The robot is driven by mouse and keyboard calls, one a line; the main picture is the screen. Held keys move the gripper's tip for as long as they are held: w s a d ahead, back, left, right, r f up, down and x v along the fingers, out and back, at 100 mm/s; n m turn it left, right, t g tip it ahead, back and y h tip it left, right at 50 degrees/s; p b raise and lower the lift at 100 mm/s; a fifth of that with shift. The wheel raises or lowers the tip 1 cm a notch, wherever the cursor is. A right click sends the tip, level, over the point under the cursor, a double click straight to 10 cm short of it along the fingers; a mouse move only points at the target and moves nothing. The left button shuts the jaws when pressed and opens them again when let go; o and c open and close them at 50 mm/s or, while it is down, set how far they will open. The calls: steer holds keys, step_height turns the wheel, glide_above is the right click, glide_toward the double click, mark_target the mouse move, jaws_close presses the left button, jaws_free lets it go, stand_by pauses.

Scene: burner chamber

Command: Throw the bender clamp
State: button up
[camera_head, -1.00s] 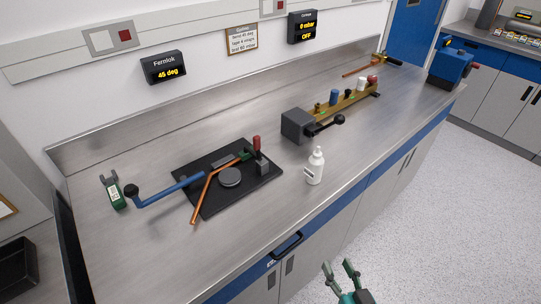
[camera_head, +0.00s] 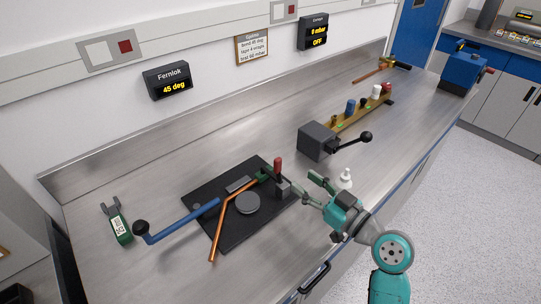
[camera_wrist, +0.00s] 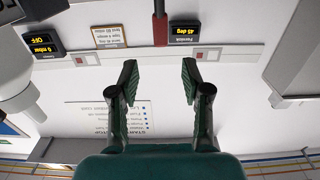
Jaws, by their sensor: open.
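The bender clamp, with an upright red handle (camera_head: 278,165) on a grey block (camera_head: 284,188), is at the right end of the black bender plate (camera_head: 212,186). A bent copper tube (camera_head: 224,222) lies on the plate beside a round grey disc (camera_head: 247,204) and reaches the clamp's green part. My gripper (camera_head: 308,185) is open and empty, just right of the clamp, pointing toward it. In the wrist view, the red handle (camera_wrist: 160,24) lines up with the gap between my gripper's fingertips (camera_wrist: 158,76), just beyond them; no contact shows.
A blue lever (camera_head: 182,220) with a black knob reaches left from the plate. A green gauge (camera_head: 118,224) lies at far left. A white bottle (camera_head: 346,177) stands behind my gripper, partly hidden. A grey box (camera_head: 317,141) with a black lever stands behind. The wall display reads 45 deg.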

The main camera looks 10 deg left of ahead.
mark_target(280, 164)
steer(key=x, duration=1)
steer(key=shift+w+a, duration=0.15)
steer(key=shift+a, duration=0.05)
jaws_close()
